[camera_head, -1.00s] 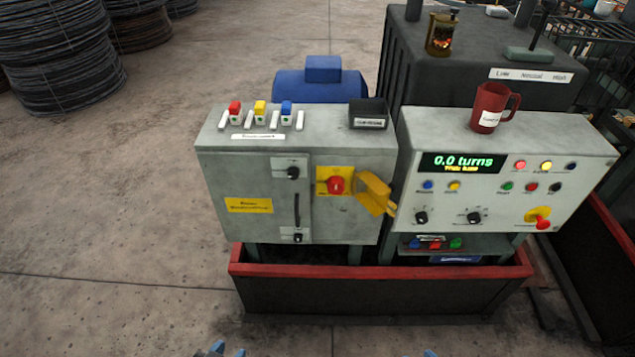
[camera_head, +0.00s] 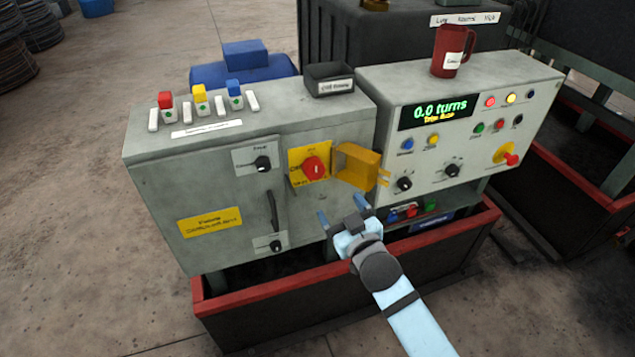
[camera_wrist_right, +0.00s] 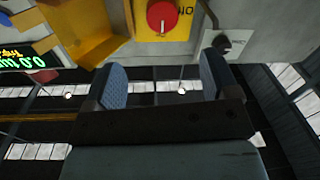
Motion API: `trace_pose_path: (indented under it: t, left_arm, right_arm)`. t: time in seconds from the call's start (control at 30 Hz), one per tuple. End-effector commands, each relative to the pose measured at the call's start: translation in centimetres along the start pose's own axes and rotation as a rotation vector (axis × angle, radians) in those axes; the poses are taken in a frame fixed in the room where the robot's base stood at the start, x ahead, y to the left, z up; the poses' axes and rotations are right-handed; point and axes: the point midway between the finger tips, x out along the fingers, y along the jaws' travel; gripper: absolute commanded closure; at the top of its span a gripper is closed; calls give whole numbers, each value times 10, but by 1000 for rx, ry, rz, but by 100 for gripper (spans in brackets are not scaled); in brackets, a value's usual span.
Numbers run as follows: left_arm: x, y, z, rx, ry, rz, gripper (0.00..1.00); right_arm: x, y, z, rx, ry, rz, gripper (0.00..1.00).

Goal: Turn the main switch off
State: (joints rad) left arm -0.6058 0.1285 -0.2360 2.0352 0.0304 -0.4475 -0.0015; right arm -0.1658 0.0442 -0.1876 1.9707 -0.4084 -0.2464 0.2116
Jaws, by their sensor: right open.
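The main switch is a red rotary knob (camera_head: 315,168) on a yellow plate (camera_head: 297,180), on the front of the left grey cabinet (camera_head: 160,200). A white mark on the knob stands about upright. The yellow cover (camera_head: 357,168) is swung open to the right of the knob. My right gripper (camera_head: 342,210) is open and empty, in front of the cabinet just below and right of the knob. In the right wrist view the red knob (camera_wrist_right: 162,15) lies beyond the gap between the open fingers (camera_wrist_right: 162,72), apart from them. My left gripper is out of view.
The right cabinet (camera_head: 470,95) has a display reading 0.0 turns, knobs and lit buttons. A red mug (camera_head: 451,50) and a black bin (camera_head: 329,79) stand on top. Another black knob (camera_head: 262,163) is left of the switch. A red-edged trough (camera_head: 240,300) runs below.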

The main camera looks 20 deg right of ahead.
Motion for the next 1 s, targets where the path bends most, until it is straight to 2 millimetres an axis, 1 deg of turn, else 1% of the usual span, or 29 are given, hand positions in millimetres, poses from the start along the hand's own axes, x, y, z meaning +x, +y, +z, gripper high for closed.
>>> trace_pose_path:
  t: [0.13, 0.4, 0.5, 0.6, 0.8, 1.0]
  left_arm:
    - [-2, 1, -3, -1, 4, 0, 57]
    - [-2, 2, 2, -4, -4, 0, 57]
    - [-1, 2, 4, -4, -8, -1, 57]
    - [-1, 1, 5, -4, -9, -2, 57]
    - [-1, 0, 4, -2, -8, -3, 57]
    - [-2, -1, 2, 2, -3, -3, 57]
  right_arm:
    - [27, 1, -2, 0, 0, 0, 19]
    - [84, 0, -1, 1, -1, -1, 19]
    - [102, 0, -1, 0, -1, -1, 19]
    - [115, 0, -1, 0, -2, -1, 19]
    - [127, 0, 0, 1, -2, -1, 19]
    - [128, 0, 0, 1, -3, -1, 19]
